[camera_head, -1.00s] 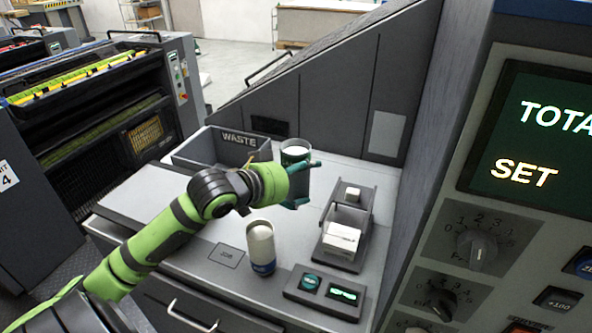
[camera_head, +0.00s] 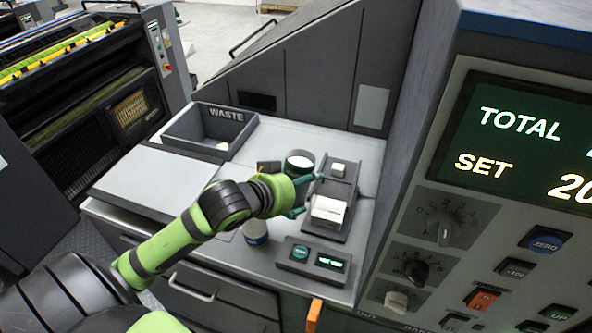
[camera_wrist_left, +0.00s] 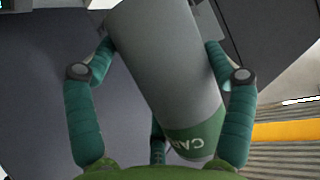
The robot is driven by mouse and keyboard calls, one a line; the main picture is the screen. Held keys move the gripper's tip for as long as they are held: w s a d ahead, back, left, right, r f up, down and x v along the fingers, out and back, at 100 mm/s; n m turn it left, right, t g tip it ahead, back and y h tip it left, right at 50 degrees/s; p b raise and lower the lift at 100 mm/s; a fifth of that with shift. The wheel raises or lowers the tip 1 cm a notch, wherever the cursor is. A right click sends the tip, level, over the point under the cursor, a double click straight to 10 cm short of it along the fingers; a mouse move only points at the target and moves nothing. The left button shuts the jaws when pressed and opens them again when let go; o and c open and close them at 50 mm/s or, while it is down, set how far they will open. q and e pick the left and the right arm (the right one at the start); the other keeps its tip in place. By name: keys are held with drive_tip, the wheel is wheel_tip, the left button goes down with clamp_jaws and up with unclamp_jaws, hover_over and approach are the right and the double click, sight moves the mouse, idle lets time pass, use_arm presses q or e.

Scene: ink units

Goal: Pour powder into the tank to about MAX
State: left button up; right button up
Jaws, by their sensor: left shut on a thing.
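My left gripper (camera_head: 298,195) is shut on a grey canister (camera_wrist_left: 165,60) with a green band and partly readable lettering, "CA". In the head view the canister's round top (camera_head: 299,161) shows pale contents, beyond my wrist and left of a small grey device. In the wrist view the canister lies slanted between the teal fingers (camera_wrist_left: 160,75). I cannot make out a tank or a MAX mark. My right gripper is not in view.
A grey WASTE bin (camera_head: 190,141) at the back left holds a whitish thing. The small grey device (camera_head: 345,185) holds white blocks. A button box (camera_head: 312,262) stands in front. A large control panel (camera_head: 480,220) fills the right.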

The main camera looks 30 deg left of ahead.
use_arm(q)
drive_tip(key=shift+w+d+r+g+y+p, duration=0.4)
drive_tip(key=shift+g+p, duration=0.3)
drive_tip(key=shift+p, duration=1.45)
drive_tip(key=shift+w+r+m, duration=0.15)
drive_tip(key=shift+w+m, duration=0.05)
drive_tip(key=shift+m, duration=0.1)
drive_tip(key=shift+w+d+g+p, duration=0.1)
drive_tip(key=shift+w+g+p, duration=0.05)
drive_tip(key=shift+g+p, duration=0.35)
drive_tip(key=shift+w+d+r+g+y, duration=0.1)
drive_tip(key=shift+w+d+g+y, duration=0.1)
drive_tip(key=shift+w+g+y, duration=0.15)
drive_tip(key=shift+m+g, duration=0.25)
drive_tip(key=shift+m, duration=0.05)
drive_tip(key=shift+s+f+g+y, duration=0.1)
drive_tip(key=shift+f+g+y, duration=0.15)
drive_tip(key=shift+f+g, duration=0.15)
